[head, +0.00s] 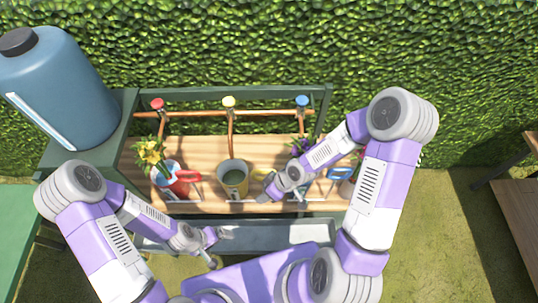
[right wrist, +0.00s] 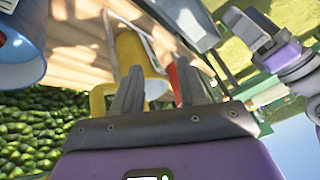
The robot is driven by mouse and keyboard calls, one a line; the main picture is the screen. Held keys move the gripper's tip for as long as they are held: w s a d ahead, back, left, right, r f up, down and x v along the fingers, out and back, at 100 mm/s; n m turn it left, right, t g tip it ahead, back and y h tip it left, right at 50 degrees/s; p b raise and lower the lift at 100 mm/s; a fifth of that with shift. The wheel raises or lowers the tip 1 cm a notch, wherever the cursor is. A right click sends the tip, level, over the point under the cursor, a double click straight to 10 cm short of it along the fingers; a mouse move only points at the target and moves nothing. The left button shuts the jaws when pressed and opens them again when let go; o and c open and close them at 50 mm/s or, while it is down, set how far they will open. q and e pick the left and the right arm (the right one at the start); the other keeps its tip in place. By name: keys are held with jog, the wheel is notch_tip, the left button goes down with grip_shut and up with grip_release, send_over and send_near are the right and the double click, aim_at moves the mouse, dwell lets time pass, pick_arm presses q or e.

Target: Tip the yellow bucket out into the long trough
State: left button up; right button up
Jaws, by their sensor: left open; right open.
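The yellow bucket (head: 232,190) stands upright on the wooden bench, with dark greenish contents inside. Its yellow handle is on the right side, by my right gripper (head: 268,190). In the right wrist view the bucket (right wrist: 134,52) lies just beyond my open right fingers (right wrist: 158,88), and the yellow handle (right wrist: 97,100) shows beside the left finger. I cannot tell whether the handle is between the fingers. The long grey trough (head: 265,237) lies along the bench's front. My left gripper (head: 221,248) is open and empty near the trough's front left part.
A red-handled bucket (head: 182,188) and a flower pot (head: 160,177) stand left of the yellow bucket. A blue handle (head: 340,174) shows to the right, partly behind my right arm. Red, yellow and blue taps top the back rail. A blue tank (head: 62,95) stands at left.

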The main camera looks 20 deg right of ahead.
aim_at(266, 170)
pick_arm(q)
notch_tip(266, 170, up, 5)
jog(key=p, duration=0.3)
pick_arm(e)
jog(key=w+d+r+n+t+h, duration=0.1)
jog(key=w+d+r+n, duration=0.15)
jog(key=r, duration=0.35)
jog(key=w+d+r+n, duration=0.1)
jog(key=d+r+n, duration=0.1)
jog(key=r+n, duration=0.25)
jog(key=shift+h, duration=0.3)
jog(key=b+x, duration=0.1)
jog(key=x, duration=0.1)
jog(key=b+x, duration=0.3)
jog(key=x, duration=0.1)
jog(key=shift+w+b, duration=0.35)
jog(key=shift+w, duration=0.1)
pick_arm(q)
notch_tip(266, 170, down, 5)
pick_arm(e)
jog(key=shift+c, duration=0.2)
grip_shut()
